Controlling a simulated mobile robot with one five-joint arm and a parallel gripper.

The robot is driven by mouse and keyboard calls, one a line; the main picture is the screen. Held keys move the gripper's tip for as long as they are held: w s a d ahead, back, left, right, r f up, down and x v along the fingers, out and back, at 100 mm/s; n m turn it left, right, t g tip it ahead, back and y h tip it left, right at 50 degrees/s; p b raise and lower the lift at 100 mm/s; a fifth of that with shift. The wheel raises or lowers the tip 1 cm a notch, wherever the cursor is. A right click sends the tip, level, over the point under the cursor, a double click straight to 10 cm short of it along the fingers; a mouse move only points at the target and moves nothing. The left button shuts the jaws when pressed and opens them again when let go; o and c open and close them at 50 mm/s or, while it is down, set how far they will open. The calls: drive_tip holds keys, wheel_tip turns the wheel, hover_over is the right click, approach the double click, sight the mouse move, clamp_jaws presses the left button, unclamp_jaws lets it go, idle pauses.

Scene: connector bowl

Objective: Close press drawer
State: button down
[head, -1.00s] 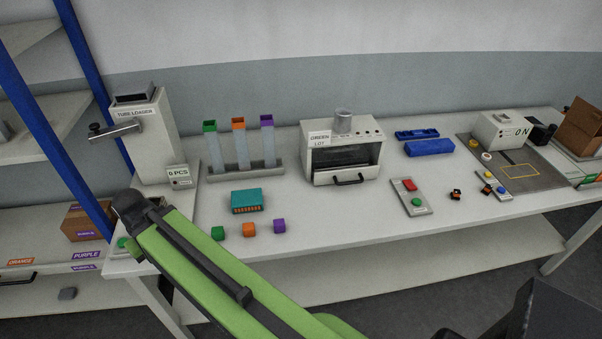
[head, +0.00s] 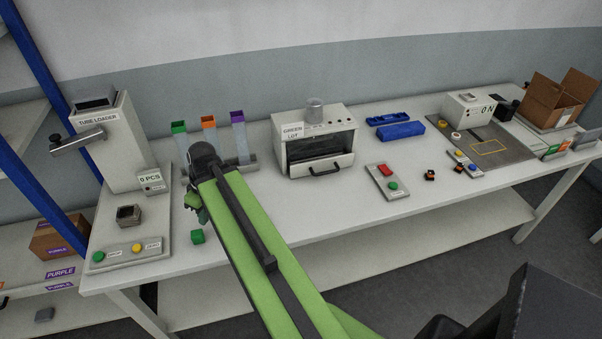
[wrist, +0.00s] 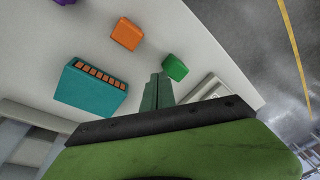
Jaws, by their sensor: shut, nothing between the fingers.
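The press is the white cabinet (head: 340,124) with a "GREEN LOT" sign, at the middle of the bench in the head view. Its drawer (head: 342,165) has a dark handle and appears to stand out from the front, with a dark gap above it. My gripper (head: 201,214) is left of the press, low over the bench and well apart from the drawer; my arm partly hides it. In the wrist view my gripper (wrist: 157,92) points at the bench with its green fingers together and empty, near a green cube (wrist: 175,67). The press is not in the wrist view.
A teal block (wrist: 92,90), an orange cube (wrist: 127,34) and a purple cube (wrist: 64,2) lie near my gripper. The tube loader (head: 118,150) stands left. A red-and-green button box (head: 388,182) is right of the press. Bench in front of the drawer is clear.

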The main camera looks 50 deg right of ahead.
sight(299, 166)
drive_tip(key=s+d+r+n+t+h, duration=0.1)
drive_tip(key=s+d+n+t, duration=0.1)
drive_tip(key=s+d, duration=0.7)
drive_tip(key=s+d+r+n+t, duration=0.2)
drive_tip(key=s+d, duration=0.2)
drive_tip(key=d, duration=0.9)
drive_tip(key=s+d+r+n+t+h, duration=0.1)
drive_tip(key=s+d+n+t, duration=0.1)
drive_tip(key=s+d, duration=0.75)
drive_tip(key=b+x, duration=0.3)
drive_tip(key=x, duration=0.1)
drive_tip(key=w+d+b+x, duration=0.1)
drive_tip(key=b+x, duration=0.2)
drive_tip(key=x, duration=0.1)
drive_tip(key=r+b+x, duration=0.1)
drive_tip(key=b+x, duration=0.2)
drive_tip(key=x, duration=0.1)
drive_tip(key=shift+w+d, duration=0.35)
drive_tip(key=shift+d, duration=0.05)
drive_tip(key=shift+w+d+r+p, duration=0.2)
drive_tip(key=shift+w+d+p, duration=0.1)
drive_tip(key=shift+w+d, duration=0.2)
drive_tip(key=shift+w+d+r+p, duration=0.25)
drive_tip(key=shift+w+d, duration=0.15)
drive_tip(key=shift+w, duration=0.2)
drive_tip(key=shift+w+d, duration=0.25)
drive_tip(key=shift+w, duration=0.25)
drive_tip(key=shift+w+d, duration=0.95)
drive_tip(key=shift+w, duration=0.25)
drive_tip(key=shift+r, duration=0.1)
